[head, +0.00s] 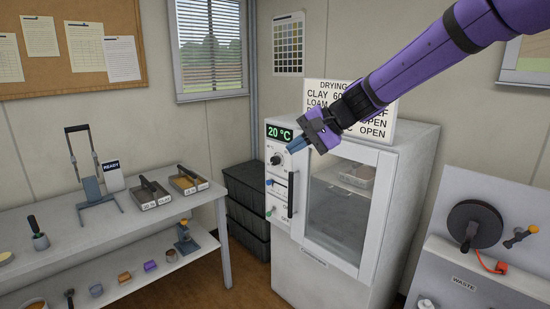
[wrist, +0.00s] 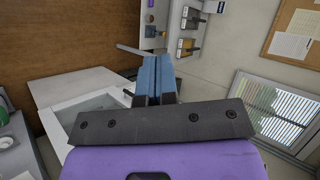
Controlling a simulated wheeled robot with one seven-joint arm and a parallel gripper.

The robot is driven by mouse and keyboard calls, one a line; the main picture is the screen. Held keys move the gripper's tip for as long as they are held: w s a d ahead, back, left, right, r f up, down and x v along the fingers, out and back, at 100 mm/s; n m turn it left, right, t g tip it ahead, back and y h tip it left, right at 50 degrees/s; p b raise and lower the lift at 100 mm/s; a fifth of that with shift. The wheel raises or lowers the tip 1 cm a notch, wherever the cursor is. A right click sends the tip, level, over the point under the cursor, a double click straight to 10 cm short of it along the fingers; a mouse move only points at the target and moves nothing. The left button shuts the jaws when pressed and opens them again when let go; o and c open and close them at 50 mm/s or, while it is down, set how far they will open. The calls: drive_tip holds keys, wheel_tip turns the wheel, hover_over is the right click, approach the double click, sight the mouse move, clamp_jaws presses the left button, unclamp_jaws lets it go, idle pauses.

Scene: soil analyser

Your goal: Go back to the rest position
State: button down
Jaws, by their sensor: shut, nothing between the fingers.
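My gripper (head: 322,142) is at the end of my purple arm, raised in front of the upper part of the white drying oven (head: 400,215). Its blue fingers are together with nothing between them; they also show in the wrist view (wrist: 156,78). The oven display (head: 280,134) reads 20 °C. The oven's glass door (head: 342,195) looks shut, and a container (head: 360,173) sits on a shelf behind it. My gripper and arm cover part of the drying sign (head: 330,92). I cannot tell whether the fingers touch the oven front.
A shelf table (head: 90,240) on the left holds trays (head: 152,195), a stand (head: 92,188) and several small items. Dark crates (head: 247,205) stand between table and oven. A waste bench (head: 465,270) with a black reel (head: 474,226) is on the right. Some floor shows between.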

drive_tip(key=s+d+n+t+h, duration=0.1)
drive_tip(key=s+d+h, duration=0.4)
drive_tip(key=s+d, duration=0.7)
drive_tip(key=s+d+n+t+h, duration=0.1)
drive_tip(key=s+d+h, duration=0.4)
drive_tip(key=s+d, duration=0.8)
drive_tip(key=s+n, duration=0.1)
drive_tip(key=s, duration=0.5)
drive_tip(key=shift+s+d+n+t, duration=0.2)
drive_tip(key=shift+d+n+t, duration=0.1)
